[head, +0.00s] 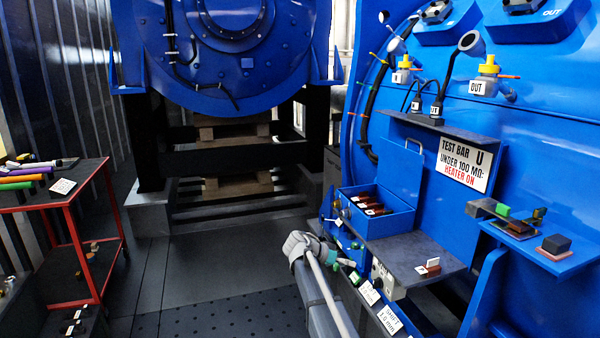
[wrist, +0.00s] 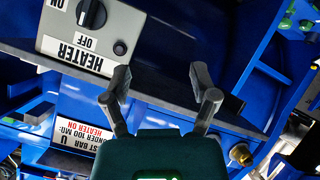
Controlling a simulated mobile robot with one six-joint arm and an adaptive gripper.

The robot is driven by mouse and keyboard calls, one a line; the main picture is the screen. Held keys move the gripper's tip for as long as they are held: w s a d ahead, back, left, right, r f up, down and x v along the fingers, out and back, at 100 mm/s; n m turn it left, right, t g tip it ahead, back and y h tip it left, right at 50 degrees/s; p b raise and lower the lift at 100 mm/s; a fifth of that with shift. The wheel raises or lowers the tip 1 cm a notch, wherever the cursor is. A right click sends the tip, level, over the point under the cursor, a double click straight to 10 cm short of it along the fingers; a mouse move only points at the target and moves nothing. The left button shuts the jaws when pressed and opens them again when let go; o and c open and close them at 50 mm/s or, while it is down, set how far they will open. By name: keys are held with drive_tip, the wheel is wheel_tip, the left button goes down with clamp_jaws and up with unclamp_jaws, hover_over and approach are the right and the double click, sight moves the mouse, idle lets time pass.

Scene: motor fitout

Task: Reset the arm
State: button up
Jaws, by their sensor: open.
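My gripper (head: 353,273) is in the lower middle of the head view, at the end of my grey arm, close to the front of the blue machine's shelf. In the wrist view my gripper (wrist: 160,86) shows two dark fingers spread apart with nothing between them. A grey heater box (wrist: 92,36) with a black knob appears upside down at the upper left of the wrist view, apart from the fingers. The heater box also shows in the head view (head: 386,281), just right of my gripper.
A grey shelf (head: 418,258) and a blue open box (head: 376,221) with several small parts stand close by. A "TEST BAR" sign (head: 466,164) hangs above. A red-framed cart (head: 75,232) stands at left. The floor (head: 190,270) between is clear.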

drive_tip(key=s+d+f+n+g+y, duration=0.1)
drive_tip(key=s+f+n+y, duration=0.25)
drive_tip(key=s, duration=0.65)
drive_tip(key=s+f+n+g+y, duration=0.1)
drive_tip(key=s+f+n+y, duration=0.3)
drive_tip(key=s, duration=0.6)
drive_tip(key=s+d+f+n+g+y, duration=0.15)
drive_tip(key=s+y, duration=0.35)
drive_tip(key=s, duration=0.5)
wheel_tip(320, 180, up, 26)
drive_tip(key=p, duration=2.6)
drive_tip(key=shift+w+a+f+n+t, duration=0.15)
drive_tip(key=shift+w+n+t, duration=0.15)
drive_tip(key=shift+t, duration=0.15)
drive_tip(key=shift+h, duration=0.25)
